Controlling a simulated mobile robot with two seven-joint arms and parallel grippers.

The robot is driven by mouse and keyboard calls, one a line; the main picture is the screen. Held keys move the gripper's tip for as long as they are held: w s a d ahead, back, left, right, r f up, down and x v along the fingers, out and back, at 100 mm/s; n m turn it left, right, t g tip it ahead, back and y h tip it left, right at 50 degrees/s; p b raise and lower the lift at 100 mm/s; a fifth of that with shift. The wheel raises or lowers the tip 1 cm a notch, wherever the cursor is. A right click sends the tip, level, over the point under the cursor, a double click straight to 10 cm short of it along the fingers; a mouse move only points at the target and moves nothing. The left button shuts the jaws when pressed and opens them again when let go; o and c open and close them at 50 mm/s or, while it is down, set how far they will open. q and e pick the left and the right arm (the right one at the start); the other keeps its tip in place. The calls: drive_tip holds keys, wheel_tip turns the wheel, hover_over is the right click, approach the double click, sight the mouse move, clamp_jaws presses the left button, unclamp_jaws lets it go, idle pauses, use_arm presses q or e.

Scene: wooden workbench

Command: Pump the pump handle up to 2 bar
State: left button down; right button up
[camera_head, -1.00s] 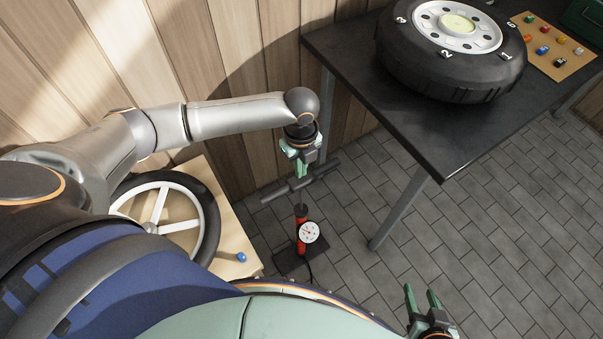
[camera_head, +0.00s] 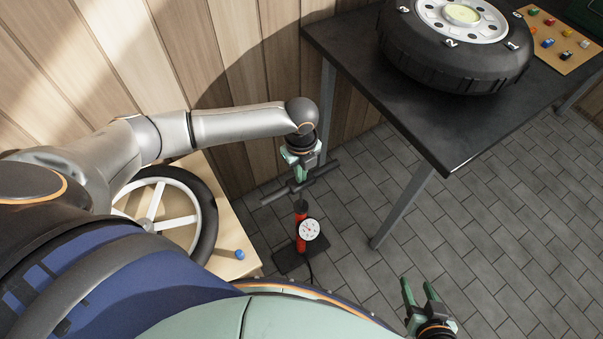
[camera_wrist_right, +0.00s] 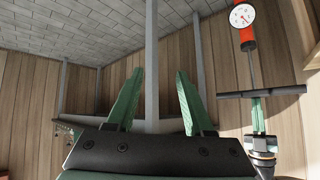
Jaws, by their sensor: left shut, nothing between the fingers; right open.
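The pump stands upright on the floor, with a red body (camera_head: 301,242), a white round gauge (camera_head: 309,229) and a dark T-shaped handle (camera_head: 325,171) on top. The gauge's reading is too small to tell. My left gripper (camera_head: 300,175) is shut and empty, pointing down with its fingertips at the middle of the handle. In the right wrist view the handle (camera_wrist_right: 285,91), gauge (camera_wrist_right: 241,15) and left gripper (camera_wrist_right: 257,112) show at the right; a short rod shows between handle and body. My right gripper (camera_head: 419,285) is open and empty, away from the pump.
A dark table (camera_head: 405,120) with a large tire (camera_head: 450,60) and a board of coloured pieces (camera_head: 560,40) stands at the right. A wheel (camera_head: 205,215) lies on a wooden box (camera_head: 236,268) left of the pump. The tiled floor right of the pump is clear.

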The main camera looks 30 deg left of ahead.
use_arm(q)
drive_tip(key=shift+f+b, duration=1)
drive_tip(key=shift+f, duration=1)
drive_tip(key=shift+f+b, duration=2.4)
drive_tip(key=shift+f, duration=1.45)
use_arm(e)
drive_tip(key=shift+f, duration=2.5)
use_arm(q)
wheel_tip(320, 180, up, 7)
drive_tip(key=p, duration=0.7)
wheel_tip(320, 180, up, 5)
drive_tip(key=p, duration=0.5)
wheel_tip(320, 180, up, 5)
drive_tip(key=p, duration=0.5)
drive_tip(key=shift+p, duration=0.35)
use_arm(e)
wheel_tip(320, 180, up, 13)
drive_tip(key=s+d, duration=0.1)
drive_tip(key=d, duration=0.1)
drive_tip(key=shift+s+d+m+h, duration=0.2)
drive_tip(key=shift+d+m+h, duration=0.1)
drive_tip(key=shift+d+h, duration=0.1)
